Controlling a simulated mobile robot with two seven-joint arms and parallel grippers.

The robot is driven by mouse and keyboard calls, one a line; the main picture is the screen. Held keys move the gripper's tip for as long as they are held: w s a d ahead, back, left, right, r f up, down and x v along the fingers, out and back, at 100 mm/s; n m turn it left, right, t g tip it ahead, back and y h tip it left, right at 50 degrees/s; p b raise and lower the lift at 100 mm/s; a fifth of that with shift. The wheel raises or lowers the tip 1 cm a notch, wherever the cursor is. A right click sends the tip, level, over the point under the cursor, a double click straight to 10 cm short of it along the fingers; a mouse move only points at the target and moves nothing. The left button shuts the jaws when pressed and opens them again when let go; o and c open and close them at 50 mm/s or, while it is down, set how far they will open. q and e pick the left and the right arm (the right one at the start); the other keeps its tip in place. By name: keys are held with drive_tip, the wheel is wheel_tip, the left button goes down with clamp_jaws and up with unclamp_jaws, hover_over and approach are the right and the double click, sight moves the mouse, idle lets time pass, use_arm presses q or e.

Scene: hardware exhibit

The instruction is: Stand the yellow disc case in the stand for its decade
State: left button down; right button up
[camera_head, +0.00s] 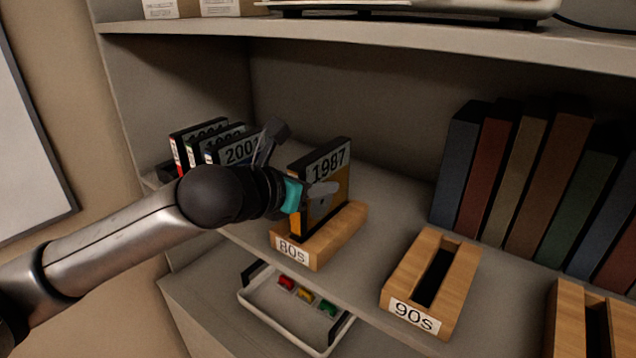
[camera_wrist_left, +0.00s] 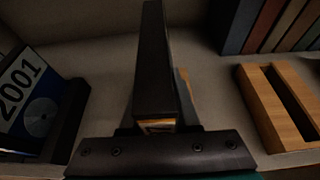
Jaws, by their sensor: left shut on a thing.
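The yellow disc case (camera_head: 322,166), marked 1987, stands upright at the wooden 80s stand (camera_head: 350,222). Its lower edge meets the slot area, but I cannot tell whether it rests fully on the slot's bottom. My left gripper (camera_head: 318,194) is shut on the case from its near left side. In the left wrist view the case (camera_wrist_left: 155,65) shows edge-on, upright between the fingers. The 90s stand (camera_head: 462,262) is empty, to the right; it also shows in the left wrist view (camera_wrist_left: 262,105). My right gripper is not in view.
Several cases, one marked 2001 (camera_head: 240,150), stand in a dark holder at the left. Books (camera_head: 500,170) line the back right. Another wooden stand (camera_head: 566,310) is at the lower right. A white tray (camera_head: 262,308) with small coloured pieces sits below the shelf edge.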

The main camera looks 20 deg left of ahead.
sight(295, 220)
use_arm(q)
drive_tip(key=shift+f+b, duration=0.75)
drive_tip(key=shift+f, duration=0.6)
drive_tip(key=c, duration=0.6)
unclamp_jaws()
drive_tip(key=shift+o, duration=0.2)
drive_tip(key=shift+s, duration=0.1)
drive_tip(key=s, duration=0.1)
drive_tip(key=s+a, duration=0.1)
drive_tip(key=s, duration=0.1)
drive_tip(key=shift+s+a, duration=0.25)
drive_tip(key=shift+s, duration=0.15)
drive_tip(key=shift+s+a+b, duration=0.15)
drive_tip(key=shift+s+a, duration=0.15)
drive_tip(key=shift+s, duration=0.6)
drive_tip(key=shift+s+a+b, duration=0.15)
drive_tip(key=shift+s+a, duration=0.15)
drive_tip(key=shift+s, duration=0.6)
